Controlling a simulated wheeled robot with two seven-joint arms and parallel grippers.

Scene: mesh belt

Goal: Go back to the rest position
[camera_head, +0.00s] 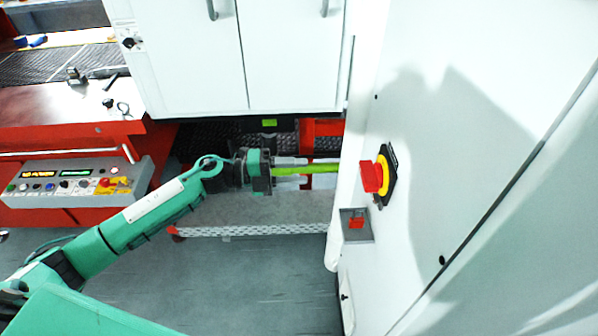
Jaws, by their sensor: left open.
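My left arm reaches in from the lower left, and my left gripper (305,171) points right, in the gap under the white cabinet. Its two pale fingers are apart, one above the other. A lime-green strip (320,168) shows between them and runs right to the edge of the white panel. I cannot tell whether it touches the fingers or lies behind them. The fingertips are close to the panel's left edge. My right gripper is not in view.
The white panel (480,110) on the right carries a red and yellow knob (372,176) and a small red switch (355,223). A white cabinet (290,60) hangs above my gripper. A grey control box (75,183) stands at left. Grey floor (240,280) is open below.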

